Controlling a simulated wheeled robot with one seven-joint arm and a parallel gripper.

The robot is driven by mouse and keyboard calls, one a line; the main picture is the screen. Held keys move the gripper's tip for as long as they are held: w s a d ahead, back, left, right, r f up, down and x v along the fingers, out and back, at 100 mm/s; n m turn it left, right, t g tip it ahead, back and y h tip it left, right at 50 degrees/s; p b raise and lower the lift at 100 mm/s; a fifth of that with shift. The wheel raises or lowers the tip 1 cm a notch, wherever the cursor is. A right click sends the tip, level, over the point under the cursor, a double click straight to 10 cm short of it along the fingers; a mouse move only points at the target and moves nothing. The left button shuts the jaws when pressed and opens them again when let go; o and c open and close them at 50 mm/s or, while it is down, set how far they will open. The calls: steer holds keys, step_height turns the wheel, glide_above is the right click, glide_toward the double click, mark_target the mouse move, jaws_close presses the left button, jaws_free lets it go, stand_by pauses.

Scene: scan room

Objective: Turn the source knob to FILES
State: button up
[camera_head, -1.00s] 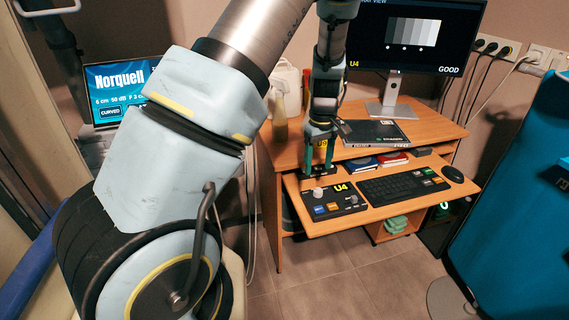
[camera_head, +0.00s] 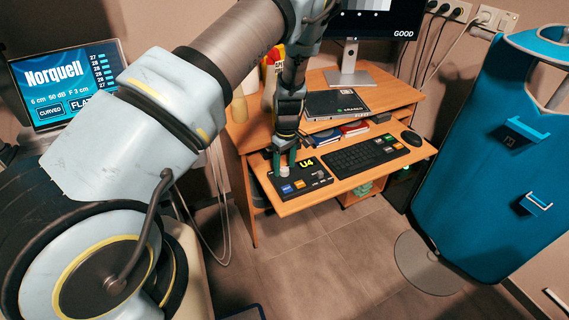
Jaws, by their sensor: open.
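The source panel (camera_head: 309,180) is a small black box marked U4 on the pull-out shelf of the desk, with a blue and an orange button on its front. A pale round knob (camera_head: 284,171) stands at its left back corner. I cannot tell whether the fingers touch the knob. The knob's pointer and any FILES lettering are too small to read.
A black keyboard (camera_head: 362,157) and a mouse (camera_head: 411,138) lie right of the panel. A monitor on a stand (camera_head: 348,68) and a dark book (camera_head: 336,104) are on the desktop (camera_head: 394,92) above. A blue apron (camera_head: 490,160) hangs at right. The floor in front is clear.

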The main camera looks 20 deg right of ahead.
steer(key=shift+f, duration=0.4)
steer(key=shift+c, duration=0.3)
jaws_close()
